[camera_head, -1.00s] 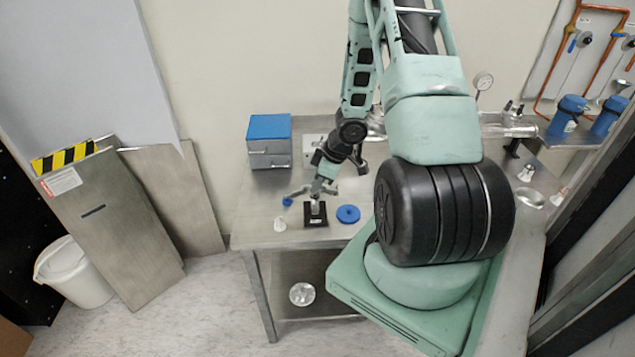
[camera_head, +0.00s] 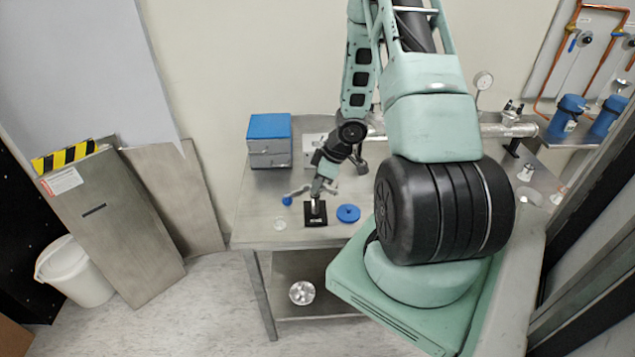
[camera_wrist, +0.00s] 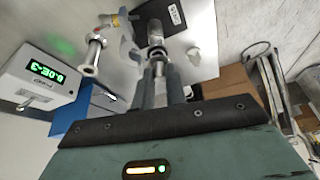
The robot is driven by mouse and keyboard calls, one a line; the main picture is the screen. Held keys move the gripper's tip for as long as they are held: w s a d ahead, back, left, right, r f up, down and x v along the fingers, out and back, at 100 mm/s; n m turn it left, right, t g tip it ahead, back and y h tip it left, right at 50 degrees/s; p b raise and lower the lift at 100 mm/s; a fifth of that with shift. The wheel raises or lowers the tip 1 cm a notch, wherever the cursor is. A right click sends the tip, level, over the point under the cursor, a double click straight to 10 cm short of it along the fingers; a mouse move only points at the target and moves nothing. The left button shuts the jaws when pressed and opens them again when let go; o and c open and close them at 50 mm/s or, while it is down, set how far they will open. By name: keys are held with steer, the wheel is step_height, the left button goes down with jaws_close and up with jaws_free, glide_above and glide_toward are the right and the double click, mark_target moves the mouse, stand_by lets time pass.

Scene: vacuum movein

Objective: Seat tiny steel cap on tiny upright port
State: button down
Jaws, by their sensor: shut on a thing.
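My gripper (camera_head: 316,193) points down over the small black base (camera_head: 314,221) on the steel bench. In the wrist view, my gripper's two dark fingers (camera_wrist: 160,88) are shut on the tiny steel cap (camera_wrist: 158,69), a small bright piece between their tips. The tiny upright port (camera_wrist: 155,32), a steel cylinder, stands on the black base (camera_wrist: 173,12) just beyond the cap. Cap and port look nearly in line; I cannot tell whether they touch. In the head view the gripper hides most of the cap and port.
A blue disc (camera_head: 348,213) lies right of the base, and a small clear round piece (camera_head: 280,223) left of it. A blue-topped box (camera_head: 269,140) stands behind. The wrist view shows a white meter with a green display (camera_wrist: 45,72) and a steel flanged fitting (camera_wrist: 92,55).

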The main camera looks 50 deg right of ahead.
steer(key=shift+f+b, duration=0.35)
steer(key=shift+f, duration=0.2)
stand_by(0.4)
stand_by(0.4)
steer(key=c, duration=1.3)
jaws_free()
steer(key=shift+c, duration=0.2)
steer(key=p+v, duration=0.5)
steer(key=v, duration=1.2)
steer(key=shift+r+p, duration=0.2)
steer(key=shift+p, duration=0.1)
